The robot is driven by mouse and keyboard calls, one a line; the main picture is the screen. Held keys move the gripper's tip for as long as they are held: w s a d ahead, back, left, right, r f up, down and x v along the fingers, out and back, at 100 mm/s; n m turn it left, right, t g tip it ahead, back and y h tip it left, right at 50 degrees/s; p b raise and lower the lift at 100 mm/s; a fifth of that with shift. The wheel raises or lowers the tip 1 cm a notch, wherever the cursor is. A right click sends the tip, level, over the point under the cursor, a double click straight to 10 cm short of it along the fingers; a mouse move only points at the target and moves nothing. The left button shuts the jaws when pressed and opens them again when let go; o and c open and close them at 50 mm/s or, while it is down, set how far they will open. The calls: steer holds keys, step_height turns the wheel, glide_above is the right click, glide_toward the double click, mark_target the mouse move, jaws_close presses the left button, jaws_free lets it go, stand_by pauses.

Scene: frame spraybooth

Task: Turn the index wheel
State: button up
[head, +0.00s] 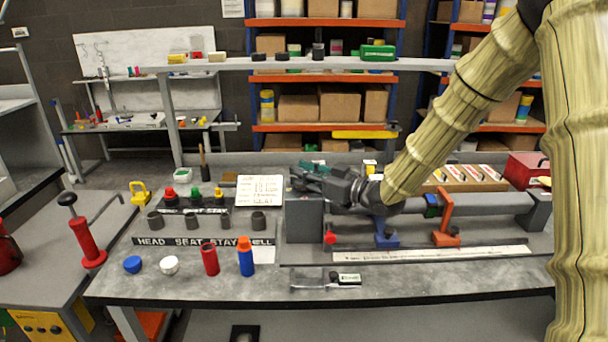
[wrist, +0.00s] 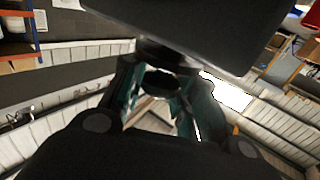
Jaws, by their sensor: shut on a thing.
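My gripper (head: 312,180) reaches in from the right, over the top of the grey block (head: 303,219) at the left end of the tube fixture. In the wrist view my gripper (wrist: 160,88) has its teal-padded fingers close in on a dark round part (wrist: 160,80), which looks like the index wheel. This part sits just under a large dark block (wrist: 215,30). Most of the wheel is hidden by my fingers and wrist in the head view, so its angle cannot be told. A grey tube (head: 485,204) extends right from the block.
A blue clamp (head: 386,237) and an orange clamp (head: 446,225) hold the tube. A red knob (head: 330,237) stands at the block's base. Left are cups, a red bottle (head: 209,259) and a blue bottle (head: 246,257). A red box (head: 525,170) stands at the back right.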

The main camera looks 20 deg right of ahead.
steer(key=shift+w+d+r, duration=0.1)
steer(key=shift+w+r, duration=0.05)
steer(key=shift+r, duration=0.2)
steer(key=o, duration=1)
steer(key=shift+f, duration=0.1)
steer(key=shift+o, duration=0.2)
steer(key=shift+f, duration=0.1)
steer(key=shift+s+d, duration=0.2)
steer(key=shift+s, duration=0.05)
steer(key=v, duration=1.1)
steer(key=shift+s, duration=0.25)
steer(key=shift+d, duration=0.15)
